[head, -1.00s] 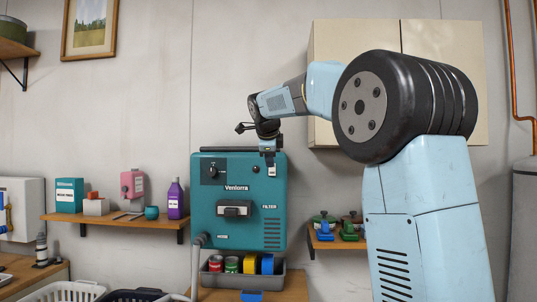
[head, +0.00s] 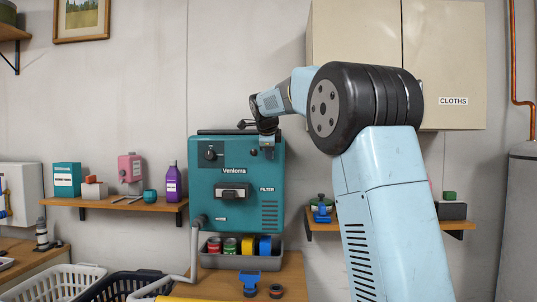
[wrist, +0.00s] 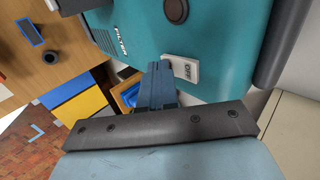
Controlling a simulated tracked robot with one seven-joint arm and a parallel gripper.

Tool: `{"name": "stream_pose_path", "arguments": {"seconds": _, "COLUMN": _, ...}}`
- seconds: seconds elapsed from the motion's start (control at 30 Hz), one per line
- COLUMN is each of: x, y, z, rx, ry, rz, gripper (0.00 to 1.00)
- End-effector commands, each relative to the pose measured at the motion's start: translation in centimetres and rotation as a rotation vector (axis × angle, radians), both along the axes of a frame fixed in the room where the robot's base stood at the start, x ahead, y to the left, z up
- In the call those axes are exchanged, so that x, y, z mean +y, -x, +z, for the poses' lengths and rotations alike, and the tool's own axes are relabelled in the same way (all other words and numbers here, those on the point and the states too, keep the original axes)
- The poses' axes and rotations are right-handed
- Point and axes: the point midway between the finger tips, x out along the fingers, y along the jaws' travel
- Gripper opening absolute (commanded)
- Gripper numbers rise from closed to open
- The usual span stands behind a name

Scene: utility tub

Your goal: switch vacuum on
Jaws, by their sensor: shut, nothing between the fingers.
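The vacuum is a teal wall unit (head: 205,182) marked "Venlorra", in the middle of the head view. My gripper (head: 268,152) is at the unit's upper right front. In the wrist view my gripper (wrist: 158,68) is shut and empty, with its tips just left of the switch. I cannot tell whether they touch it.
A grey hose (head: 195,245) hangs at the unit's lower left. Below stands a grey tray (head: 225,261) of tins and coloured boxes on a wooden bench. A shelf (head: 120,204) with bottles is at left. A cream cabinet (head: 440,60) hangs behind my arm.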

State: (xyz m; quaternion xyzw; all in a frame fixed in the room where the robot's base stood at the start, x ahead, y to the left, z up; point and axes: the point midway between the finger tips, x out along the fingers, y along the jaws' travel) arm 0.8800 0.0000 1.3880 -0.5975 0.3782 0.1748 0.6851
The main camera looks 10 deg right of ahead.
Motion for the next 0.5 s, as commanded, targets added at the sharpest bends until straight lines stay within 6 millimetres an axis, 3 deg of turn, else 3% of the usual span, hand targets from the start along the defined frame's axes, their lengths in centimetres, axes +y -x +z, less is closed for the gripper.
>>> {"name": "stream_pose_path", "arguments": {"seconds": 0.2, "x": 1.6, "y": -0.1, "z": -0.1, "rx": -0.022, "ry": 0.007, "rz": 0.018, "gripper": 0.0}}
{"name": "stream_pose_path", "arguments": {"seconds": 0.5, "x": 1.5, "y": -0.2, "z": 0.0, "rx": -0.023, "ry": 0.007, "rz": 0.017, "gripper": 0.0}}
